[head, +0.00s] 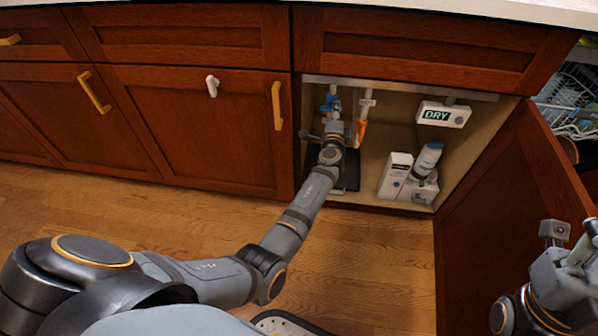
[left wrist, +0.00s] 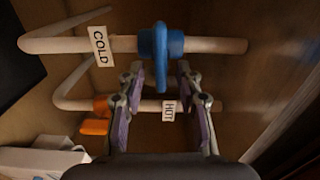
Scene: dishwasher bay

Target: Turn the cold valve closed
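The cold valve's blue handle (left wrist: 160,45) sits on a white pipe with a COLD tag (left wrist: 102,46) in the left wrist view. The handle stands crosswise to the pipe there. In the head view the blue handle (head: 330,104) shows inside the open cabinet. My left gripper (left wrist: 161,68) is open and empty, with its fingertips just short of the handle, one to each side. In the head view my left gripper (head: 333,128) reaches into the cabinet below the handle. My right gripper (head: 562,240) is at the right edge, away from the valve; its opening is unclear.
The hot pipe's orange handle (left wrist: 96,126) is close by, with a HOT tag (left wrist: 168,111). A DRY display (head: 442,114) hangs on the cabinet's right side. A white device with a bottle (head: 427,160) stands below it. The open cabinet door (head: 510,220) bounds the right.

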